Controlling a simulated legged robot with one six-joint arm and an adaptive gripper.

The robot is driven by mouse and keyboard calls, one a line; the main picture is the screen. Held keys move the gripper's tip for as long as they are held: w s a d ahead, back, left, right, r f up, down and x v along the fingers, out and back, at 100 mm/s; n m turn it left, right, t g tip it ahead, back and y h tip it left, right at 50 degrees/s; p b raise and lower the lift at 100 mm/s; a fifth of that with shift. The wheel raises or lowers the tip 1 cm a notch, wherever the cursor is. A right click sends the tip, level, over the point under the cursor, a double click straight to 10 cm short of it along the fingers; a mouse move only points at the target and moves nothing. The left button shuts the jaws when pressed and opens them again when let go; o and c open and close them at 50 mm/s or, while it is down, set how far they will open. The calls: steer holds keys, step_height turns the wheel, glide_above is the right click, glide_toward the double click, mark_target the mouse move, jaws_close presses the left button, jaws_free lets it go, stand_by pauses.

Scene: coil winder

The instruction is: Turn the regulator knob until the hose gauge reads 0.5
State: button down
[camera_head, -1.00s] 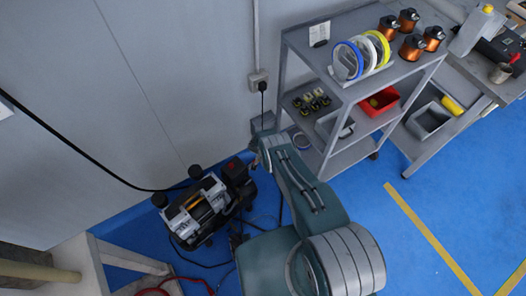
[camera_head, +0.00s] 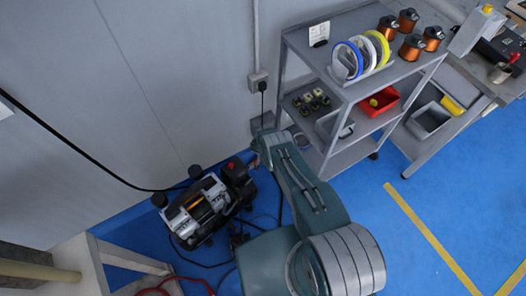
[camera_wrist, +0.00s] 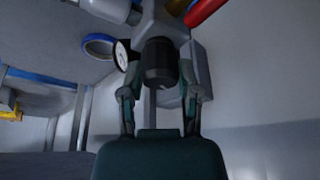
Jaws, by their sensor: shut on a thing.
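In the wrist view the black ribbed regulator knob (camera_wrist: 160,62) hangs below a grey regulator body. My gripper (camera_wrist: 160,84) has one finger on each side of the knob and is shut on it. The hose gauge (camera_wrist: 122,55), a small round white dial with a dark rim, sits just left of the knob. It is seen at a steep angle, and its reading is too small to tell. In the head view my arm reaches toward the compressor (camera_head: 205,205) by the wall; the knob and gauge cannot be made out there.
A red part (camera_wrist: 204,10) sits above the regulator in the wrist view. A grey shelf cart (camera_head: 350,92) with tape rolls, coils and a red bin (camera_head: 381,101) stands right of my arm. A black cable (camera_head: 85,155) runs along the wall. Blue floor is clear at lower right.

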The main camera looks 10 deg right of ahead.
steer(key=shift+c, duration=1.5)
jaws_free()
steer(key=shift+s+a+r, duration=0.1)
steer(key=shift+s+r, duration=0.05)
steer(key=shift+r, duration=0.55)
steer(key=v, duration=1)
steer(key=shift+s, duration=0.2)
steer(key=shift+a+r, duration=0.1)
steer(key=shift+a, duration=0.05)
